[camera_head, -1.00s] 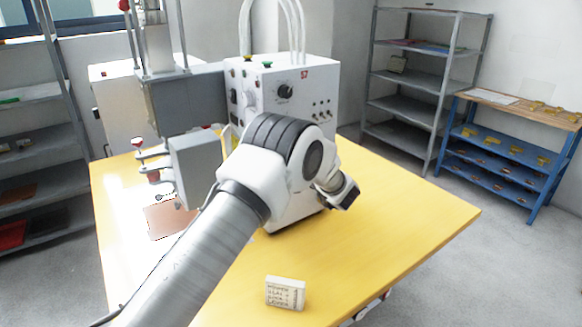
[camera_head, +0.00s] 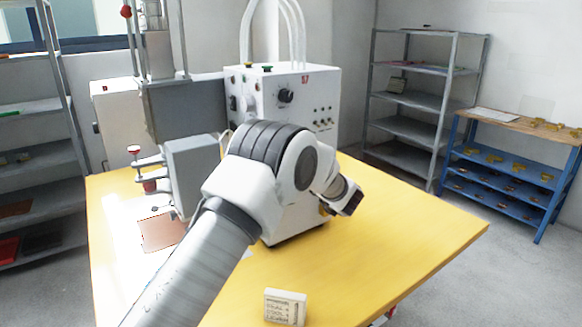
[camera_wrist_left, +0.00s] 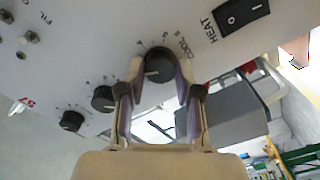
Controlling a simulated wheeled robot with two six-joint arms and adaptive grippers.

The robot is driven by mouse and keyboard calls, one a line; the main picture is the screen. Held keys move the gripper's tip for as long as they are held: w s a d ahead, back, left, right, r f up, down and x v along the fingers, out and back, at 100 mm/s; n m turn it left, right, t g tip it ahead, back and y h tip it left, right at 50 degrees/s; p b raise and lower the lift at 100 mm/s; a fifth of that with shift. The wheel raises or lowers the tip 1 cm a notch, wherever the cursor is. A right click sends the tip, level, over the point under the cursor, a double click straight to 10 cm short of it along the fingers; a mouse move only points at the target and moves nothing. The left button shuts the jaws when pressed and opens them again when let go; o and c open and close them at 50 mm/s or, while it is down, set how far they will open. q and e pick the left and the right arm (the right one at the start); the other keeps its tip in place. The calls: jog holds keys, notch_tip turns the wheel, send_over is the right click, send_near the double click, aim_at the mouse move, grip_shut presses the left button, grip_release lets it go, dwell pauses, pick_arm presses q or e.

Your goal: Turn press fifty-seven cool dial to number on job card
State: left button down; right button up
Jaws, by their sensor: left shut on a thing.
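The white press cabinet (camera_head: 315,105) with a red number stands on the yellow table. In the left wrist view, the black cool dial (camera_wrist_left: 159,66) sits on its panel beside the printed word COOL. My left gripper (camera_wrist_left: 160,72) has one finger on each side of this dial and is shut on it. The dial's pointer and scale numbers are too small to read surely. My right gripper is not in view.
Two more black dials (camera_wrist_left: 103,98) and a rocker switch marked HEAT (camera_wrist_left: 243,13) are near the cool dial. The press head (camera_head: 195,172) hangs left of the cabinet. The yellow table's right side (camera_head: 410,225) is clear. Grey shelves (camera_head: 410,125) stand behind.

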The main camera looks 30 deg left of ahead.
pick_arm(q)
jog(key=shift+r, duration=0.15)
jog(key=c, duration=1.1)
grip_release()
jog(key=shift+c, duration=0.2)
jog(key=o, duration=0.4)
jog(key=shift+w+a, duration=0.1)
jog(key=shift+c, duration=0.2)
jog(key=shift+f, duration=0.2)
jog(key=v, duration=1.2)
